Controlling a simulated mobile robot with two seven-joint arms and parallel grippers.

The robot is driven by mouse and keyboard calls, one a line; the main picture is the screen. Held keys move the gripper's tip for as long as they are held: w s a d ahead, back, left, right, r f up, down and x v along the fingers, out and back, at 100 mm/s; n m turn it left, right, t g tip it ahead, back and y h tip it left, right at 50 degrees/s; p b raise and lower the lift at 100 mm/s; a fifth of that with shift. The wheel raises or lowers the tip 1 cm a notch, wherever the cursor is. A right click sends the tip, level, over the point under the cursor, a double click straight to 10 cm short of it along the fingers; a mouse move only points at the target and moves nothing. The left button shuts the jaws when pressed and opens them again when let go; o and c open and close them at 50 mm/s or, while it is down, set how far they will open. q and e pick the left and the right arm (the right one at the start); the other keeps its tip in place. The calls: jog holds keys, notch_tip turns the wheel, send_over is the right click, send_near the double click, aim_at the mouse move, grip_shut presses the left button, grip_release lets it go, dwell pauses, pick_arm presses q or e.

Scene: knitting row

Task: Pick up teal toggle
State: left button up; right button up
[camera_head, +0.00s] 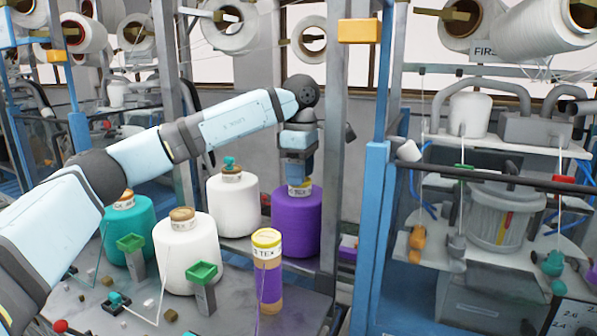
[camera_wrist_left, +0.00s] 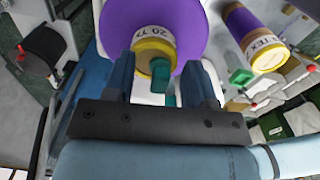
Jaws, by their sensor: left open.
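A small teal toggle (camera_wrist_left: 161,72) stands on the yellow-rimmed top of the purple yarn cone (camera_wrist_left: 190,22). The purple cone also stands at the back right of the grey table in the head view (camera_head: 298,222). My left gripper (camera_head: 298,178) points down over its top and hides the toggle there. In the left wrist view my left gripper (camera_wrist_left: 163,84) is open, with one finger on each side of the toggle and a gap showing around it. Another teal piece (camera_head: 230,163) sits on the white cone to the left. My right gripper is not in view.
A second white cone (camera_head: 187,255), a teal cone (camera_head: 130,232) and a purple-and-brown tube (camera_head: 267,280) share the table. Green-topped posts (camera_head: 202,272) stand in front. A blue upright (camera_head: 371,235) rises close on the right.

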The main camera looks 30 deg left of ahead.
pick_arm(q)
jog(key=shift+c, duration=0.3)
jog(key=c, duration=0.8)
jog(key=shift+r, duration=0.1)
notch_tip(320, 180, up, 20)
jog(key=shift+f, duration=0.1)
dwell(0.3)
